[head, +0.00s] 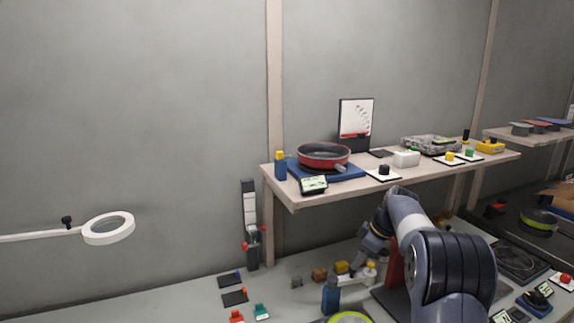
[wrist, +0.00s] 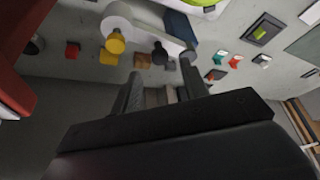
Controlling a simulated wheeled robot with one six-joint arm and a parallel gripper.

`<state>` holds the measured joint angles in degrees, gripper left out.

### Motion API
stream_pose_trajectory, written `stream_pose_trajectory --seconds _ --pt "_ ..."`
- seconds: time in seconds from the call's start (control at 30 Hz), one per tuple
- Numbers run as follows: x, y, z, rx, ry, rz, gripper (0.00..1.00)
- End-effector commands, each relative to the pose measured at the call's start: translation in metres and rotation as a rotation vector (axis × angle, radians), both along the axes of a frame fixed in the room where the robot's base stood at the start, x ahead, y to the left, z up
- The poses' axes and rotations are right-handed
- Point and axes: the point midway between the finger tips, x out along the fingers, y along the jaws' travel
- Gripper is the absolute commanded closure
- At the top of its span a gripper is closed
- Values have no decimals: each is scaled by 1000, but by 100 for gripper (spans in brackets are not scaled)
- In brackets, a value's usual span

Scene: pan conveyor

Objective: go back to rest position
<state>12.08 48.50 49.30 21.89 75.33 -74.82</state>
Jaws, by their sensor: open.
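My arm rises from the lower right in the head view, and its wrist bends down below the shelf. My gripper (wrist: 160,80) shows in the wrist view with its two dark fingers apart and nothing between them. In the head view the gripper (head: 362,262) is small and partly hidden, near the small parts on the bench. A white piece with a yellow knob (wrist: 115,42) lies beyond the fingertips in the wrist view. I cannot tell how far the fingers are from it.
A shelf (head: 296,202) above the bench carries a red pan (head: 323,155) on a blue base. A ring lamp (head: 108,228) stands out at left. Small blocks (head: 319,274) and a dark blue block (head: 331,297) stand near my gripper.

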Motion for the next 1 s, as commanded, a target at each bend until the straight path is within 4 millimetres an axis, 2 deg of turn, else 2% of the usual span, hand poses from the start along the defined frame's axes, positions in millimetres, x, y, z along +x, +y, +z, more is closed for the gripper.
stream_pose_trajectory --seconds 0.33,0.87,1.0 --pt "-14 -24 66 -1 -4 -3 57" --pt "6 12 -34 2 7 0 57" --pt "-1 12 -35 -1 0 -103 57"
